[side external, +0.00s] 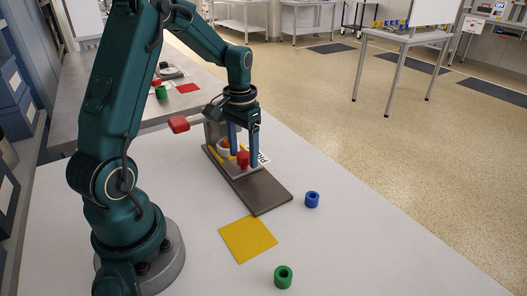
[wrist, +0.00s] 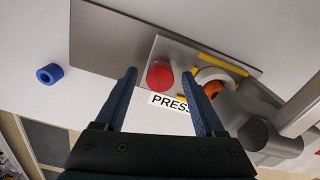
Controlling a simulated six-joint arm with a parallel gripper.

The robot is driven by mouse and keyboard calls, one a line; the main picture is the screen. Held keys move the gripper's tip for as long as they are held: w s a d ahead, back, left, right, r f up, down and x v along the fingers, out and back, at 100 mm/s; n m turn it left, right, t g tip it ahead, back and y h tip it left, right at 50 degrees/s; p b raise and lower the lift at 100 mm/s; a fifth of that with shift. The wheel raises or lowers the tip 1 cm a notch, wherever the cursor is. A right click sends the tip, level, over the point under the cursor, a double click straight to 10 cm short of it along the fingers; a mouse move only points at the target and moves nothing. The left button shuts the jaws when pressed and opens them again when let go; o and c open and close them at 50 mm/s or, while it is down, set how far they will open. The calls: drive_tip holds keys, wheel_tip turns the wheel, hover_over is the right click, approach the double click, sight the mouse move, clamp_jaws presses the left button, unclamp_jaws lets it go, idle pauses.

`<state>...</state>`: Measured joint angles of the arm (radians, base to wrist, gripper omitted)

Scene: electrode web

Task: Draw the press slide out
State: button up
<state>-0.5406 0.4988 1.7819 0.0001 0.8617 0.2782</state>
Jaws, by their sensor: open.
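The press stands on a dark base plate (side external: 258,192). Its slide is a grey plate (wrist: 180,49) with a red knob (side external: 243,159) at its near end. A white ring with an orange piece (wrist: 212,88) inside sits behind the knob on the slide, among yellow strips (wrist: 223,62). My gripper (side external: 242,157) is open and points down around the knob. I cannot tell whether a finger touches it.
A PRESS label (wrist: 168,101) lies beside the press. A blue ring (side external: 312,199), a yellow square (side external: 247,239) and a green ring (side external: 283,276) lie on the white table. The dark plate's near end is bare.

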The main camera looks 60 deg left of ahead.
clamp_jaws()
idle(1.3)
